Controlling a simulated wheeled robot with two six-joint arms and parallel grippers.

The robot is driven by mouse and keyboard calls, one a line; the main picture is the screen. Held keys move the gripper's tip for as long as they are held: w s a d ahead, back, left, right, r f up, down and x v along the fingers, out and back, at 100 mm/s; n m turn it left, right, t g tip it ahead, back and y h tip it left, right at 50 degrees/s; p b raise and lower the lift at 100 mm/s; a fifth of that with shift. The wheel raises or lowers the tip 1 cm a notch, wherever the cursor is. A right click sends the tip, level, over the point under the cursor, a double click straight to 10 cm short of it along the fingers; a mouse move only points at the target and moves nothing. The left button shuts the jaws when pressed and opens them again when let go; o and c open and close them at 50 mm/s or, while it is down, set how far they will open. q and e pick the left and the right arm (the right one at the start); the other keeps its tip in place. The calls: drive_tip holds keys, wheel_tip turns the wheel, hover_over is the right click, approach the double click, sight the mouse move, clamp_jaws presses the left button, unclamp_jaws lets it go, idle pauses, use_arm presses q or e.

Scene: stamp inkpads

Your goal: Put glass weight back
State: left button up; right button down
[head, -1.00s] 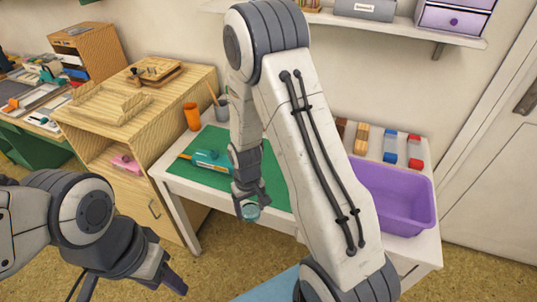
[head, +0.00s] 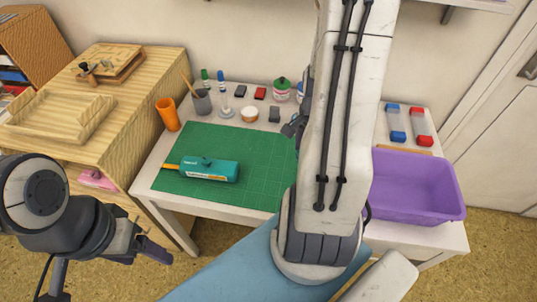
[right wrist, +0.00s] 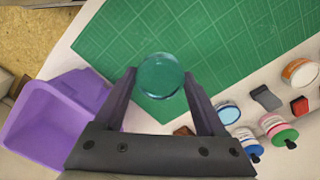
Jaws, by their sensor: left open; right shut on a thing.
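The glass weight (right wrist: 161,75) is a clear, round, greenish disc in the right wrist view. My right gripper (right wrist: 160,83) is shut on it, with one finger at each side. Behind it in that view lie the green cutting mat and the pale table. In the head view my right arm hides the weight and most of the right gripper. My left gripper (head: 152,243) is open and empty, in front of the table's left side and apart from everything on it.
The green cutting mat (head: 255,160) carries a teal tool (head: 209,170). Jars, blocks and cups stand along the back, including an orange cup (head: 167,114). A purple tub (head: 415,187) stands at the right. A light blue disc (right wrist: 228,113) lies near the right finger.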

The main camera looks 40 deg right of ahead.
hover_over(274, 162)
wheel_tip(274, 162, down, 6)
drive_tip(key=shift+a+f+p, duration=0.1)
drive_tip(key=shift+f+p, duration=0.1)
drive_tip(key=shift+p, duration=0.2)
drive_tip(key=shift+f, duration=2.05)
drive_tip(key=shift+f, duration=0.1)
drive_tip(key=shift+f, duration=0.15)
unclamp_jaws()
